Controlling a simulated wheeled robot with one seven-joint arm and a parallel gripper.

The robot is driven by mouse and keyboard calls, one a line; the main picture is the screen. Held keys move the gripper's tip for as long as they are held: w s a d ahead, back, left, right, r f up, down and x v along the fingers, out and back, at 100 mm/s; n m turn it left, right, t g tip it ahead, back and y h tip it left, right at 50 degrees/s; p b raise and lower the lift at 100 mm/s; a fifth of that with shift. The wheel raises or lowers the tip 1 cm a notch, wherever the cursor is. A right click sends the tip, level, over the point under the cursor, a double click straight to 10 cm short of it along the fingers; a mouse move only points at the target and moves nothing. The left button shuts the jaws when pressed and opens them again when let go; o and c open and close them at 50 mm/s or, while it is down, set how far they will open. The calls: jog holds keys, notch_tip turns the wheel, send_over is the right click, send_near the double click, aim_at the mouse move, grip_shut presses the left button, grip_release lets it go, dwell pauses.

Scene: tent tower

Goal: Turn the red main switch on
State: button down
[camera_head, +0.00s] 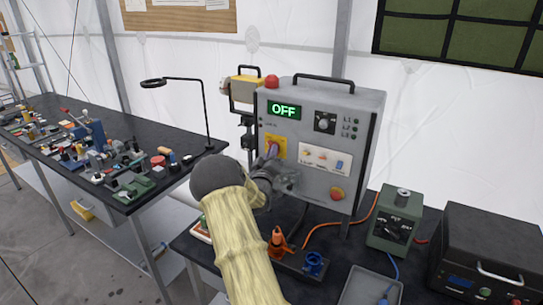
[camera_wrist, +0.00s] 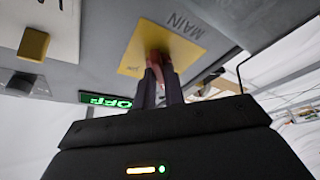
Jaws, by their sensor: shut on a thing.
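The grey control box (camera_head: 365,150) stands on the dark table, and its green display (camera_head: 284,111) reads OFF. The yellow plate (camera_head: 283,142) on its front surrounds the main switch. My gripper (camera_head: 271,154) reaches the plate in the head view. Its fingers (camera_wrist: 160,82) are shut on the knob in the wrist view. The knob's exact angle is partly hidden by the fingers. The display also shows in the wrist view (camera_wrist: 105,100).
A green device (camera_head: 395,220) and a black case (camera_head: 490,250) stand to the right. A cluttered bench lies left.

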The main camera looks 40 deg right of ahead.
jog(key=shift+f+b, duration=0.25)
jog(key=shift+b, duration=0.15)
jog(key=shift+w+a+r+m+g+h+b, duration=0.15)
jog(key=shift+m+g+h+b, duration=0.5)
jog(key=shift+m+g+b, duration=2.05)
jog(key=shift+w+m+g+h+b, duration=0.25)
jog(key=shift+m+g+h+b, duration=0.55)
jog(key=shift+m+b, duration=3.65)
jog(key=shift+w+a+r+m+g+h+b, duration=0.15)
jog(key=shift+m+g+h+b, duration=0.4)
jog(key=shift+m+g+b, duration=3.05)
jog(key=m+t+p, duration=0.3)
jog(key=shift+f+m+p, duration=0.1)
jog(key=shift+m+p, duration=0.15)
jog(key=shift+p, duration=0.1)
jog(key=c, duration=1.5)
grip_release()
